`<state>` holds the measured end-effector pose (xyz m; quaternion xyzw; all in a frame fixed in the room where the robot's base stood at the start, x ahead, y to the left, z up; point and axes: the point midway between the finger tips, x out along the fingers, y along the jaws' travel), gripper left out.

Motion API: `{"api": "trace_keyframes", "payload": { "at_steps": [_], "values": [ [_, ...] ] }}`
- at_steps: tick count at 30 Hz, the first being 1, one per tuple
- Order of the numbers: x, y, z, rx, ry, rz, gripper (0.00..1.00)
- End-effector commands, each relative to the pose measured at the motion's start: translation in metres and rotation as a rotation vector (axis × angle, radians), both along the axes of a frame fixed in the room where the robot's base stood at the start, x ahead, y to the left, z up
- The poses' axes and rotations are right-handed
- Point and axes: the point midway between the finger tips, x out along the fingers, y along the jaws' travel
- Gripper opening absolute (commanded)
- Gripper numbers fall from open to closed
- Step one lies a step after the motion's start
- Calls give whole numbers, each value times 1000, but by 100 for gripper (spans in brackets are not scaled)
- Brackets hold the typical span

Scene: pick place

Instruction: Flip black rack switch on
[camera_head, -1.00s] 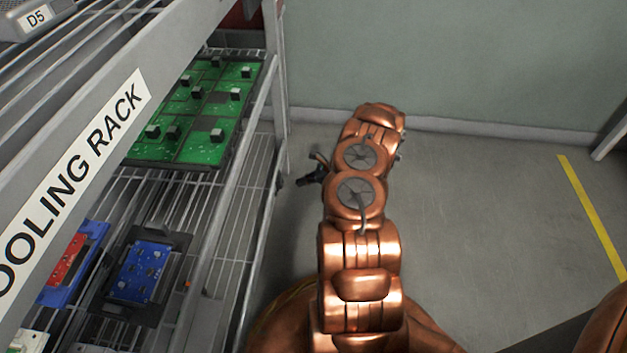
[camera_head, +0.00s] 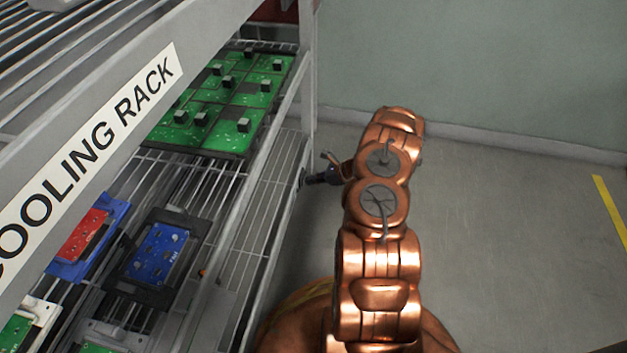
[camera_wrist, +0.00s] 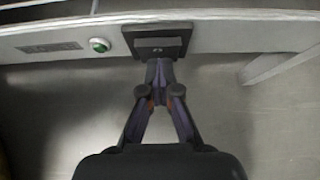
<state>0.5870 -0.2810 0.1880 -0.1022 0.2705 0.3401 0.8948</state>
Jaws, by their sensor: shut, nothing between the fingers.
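The black rack switch (camera_wrist: 158,42) is a dark square plate with a grey rocker, set on a pale rail in the wrist view. My gripper (camera_wrist: 160,68) is shut and empty, its fingertips at the lower edge of the switch plate. They overlap that edge in the picture; I cannot tell whether they touch it. In the head view my gripper (camera_head: 306,180) points left at the outer side of the cooling rack (camera_head: 228,40). The switch cannot be made out in the head view.
The rack holds green boards (camera_head: 205,110), a blue board (camera_head: 157,252) and a red board (camera_head: 84,235). Open floor (camera_head: 500,230) lies to the right.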

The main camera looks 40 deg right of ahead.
Motion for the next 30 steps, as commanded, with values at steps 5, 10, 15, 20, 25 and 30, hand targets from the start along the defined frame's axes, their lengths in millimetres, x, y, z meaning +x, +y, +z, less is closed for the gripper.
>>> {"api": "trace_keyframes", "payload": {
  "at_steps": [5, 10, 15, 20, 25, 30],
  "values": [
    [1, 1, 1, 0, 0, 3, 0],
    [1, 1, 5, 0, -1, 3, 0],
    [1, 1, 12, 1, -2, 3, 0],
    [1, 2, 17, 2, -1, 4, 0],
    [1, 2, 17, 2, -1, 4, 0],
    [1, 1, 17, 1, 0, 4, 0]
  ]
}}
